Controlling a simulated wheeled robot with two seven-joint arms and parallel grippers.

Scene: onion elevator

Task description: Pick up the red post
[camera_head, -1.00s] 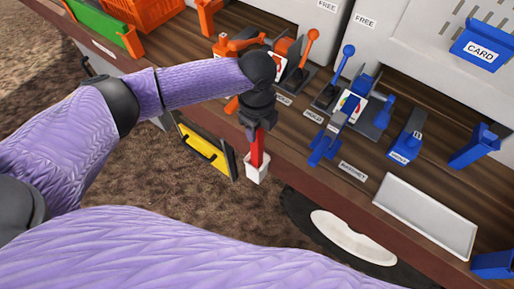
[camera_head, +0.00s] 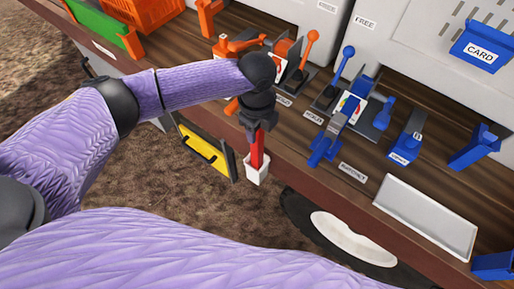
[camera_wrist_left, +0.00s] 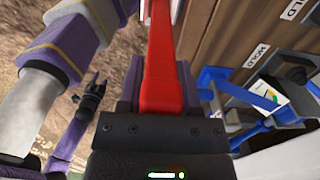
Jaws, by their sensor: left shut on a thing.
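The red post (camera_head: 257,150) hangs down from my left gripper (camera_head: 257,130) in the head view, in front of the table's edge. A small white cup-like block (camera_head: 257,172) is at its lower end; whether the two are joined I cannot tell. In the left wrist view the red post (camera_wrist_left: 163,70) runs up from between the jaws of my left gripper (camera_wrist_left: 162,105), which is shut on it. A small dark gripper, seemingly my right (camera_wrist_left: 90,92), shows on a purple arm at the left of that view; its jaws are too small to read.
A yellow panel with a black handle (camera_head: 205,150) is left of the post. Bare brown ground lies below.

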